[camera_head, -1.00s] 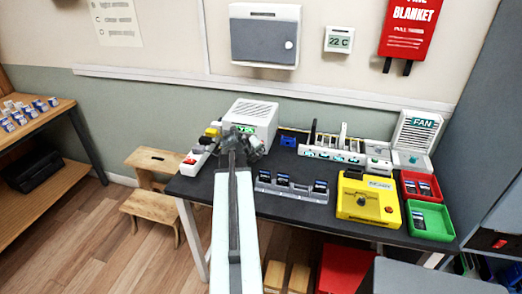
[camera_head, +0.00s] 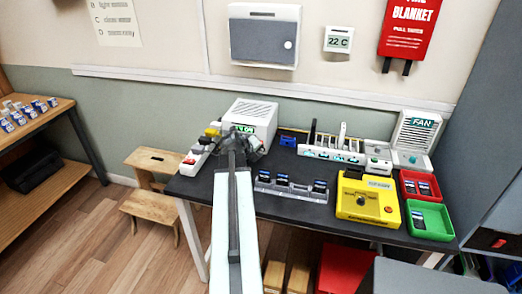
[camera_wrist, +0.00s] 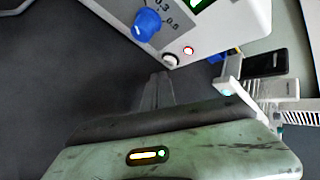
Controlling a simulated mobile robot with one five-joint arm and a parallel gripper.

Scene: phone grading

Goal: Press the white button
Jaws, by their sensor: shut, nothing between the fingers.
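The white button (camera_wrist: 170,61) is a small round cap on the front of a white box (camera_wrist: 228,20), seen in the wrist view. It sits between a blue knob (camera_wrist: 147,24) and a small glowing red light (camera_wrist: 188,51). My gripper (camera_wrist: 160,76) is shut and empty, its tips just below the button in the picture; I cannot tell whether they touch it. In the head view the box (camera_head: 255,112), with a green display, stands at the back of the dark table, and my arm hides its lower front, the button included.
A white rack (camera_head: 330,155) with upright items stands right of the box. A row of coloured buttons (camera_head: 195,160) is at left. A yellow box (camera_head: 367,200), red tray (camera_head: 420,187) and green tray (camera_head: 430,222) are at right. A holder (camera_head: 290,188) lies in front.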

